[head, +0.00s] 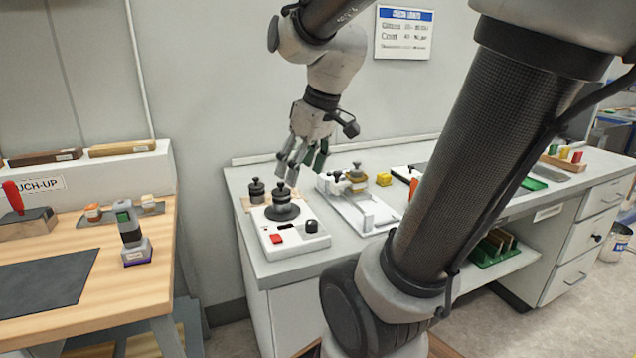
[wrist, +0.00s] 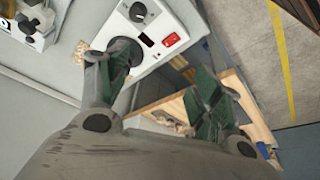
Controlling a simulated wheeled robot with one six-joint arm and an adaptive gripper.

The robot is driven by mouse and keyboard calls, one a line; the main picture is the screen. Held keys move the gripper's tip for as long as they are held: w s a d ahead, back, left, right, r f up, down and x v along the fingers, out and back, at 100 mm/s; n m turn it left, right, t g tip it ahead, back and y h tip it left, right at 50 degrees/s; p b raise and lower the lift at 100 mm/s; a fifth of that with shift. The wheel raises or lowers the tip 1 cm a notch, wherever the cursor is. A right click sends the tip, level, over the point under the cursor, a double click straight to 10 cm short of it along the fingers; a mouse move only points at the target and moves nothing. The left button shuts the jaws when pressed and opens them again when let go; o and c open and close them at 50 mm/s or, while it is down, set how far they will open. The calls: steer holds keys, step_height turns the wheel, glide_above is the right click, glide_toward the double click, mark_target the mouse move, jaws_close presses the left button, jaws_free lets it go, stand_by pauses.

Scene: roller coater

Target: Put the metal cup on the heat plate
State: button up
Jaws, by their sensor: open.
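The heat plate (head: 297,238) is a white unit with a red switch, a black knob and a dark round top, at the bench's left front corner. A dark, lidded-looking metal cup (head: 281,196) appears to stand upright on its round top. A similar dark metal cup (head: 257,190) stands on a tan pad just behind it. My gripper (head: 301,170) is open and empty, above the bench behind the heat plate. In the wrist view the heat plate (wrist: 168,22) shows beyond my open fingers (wrist: 168,78), and one finger partly hides its dark top. I cannot make out a cup there.
A wooden bench (head: 150,225) with a small device (head: 133,240) stands left across a gap. My arm hides the bench's middle.

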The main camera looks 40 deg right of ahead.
steer(key=s+a+m+h, duration=0.1)
steer(key=s+m, duration=0.1)
steer(key=s, duration=0.6)
steer(key=shift+s+f+m, duration=0.25)
steer(key=shift+f+m, duration=0.15)
steer(key=shift+f, duration=0.05)
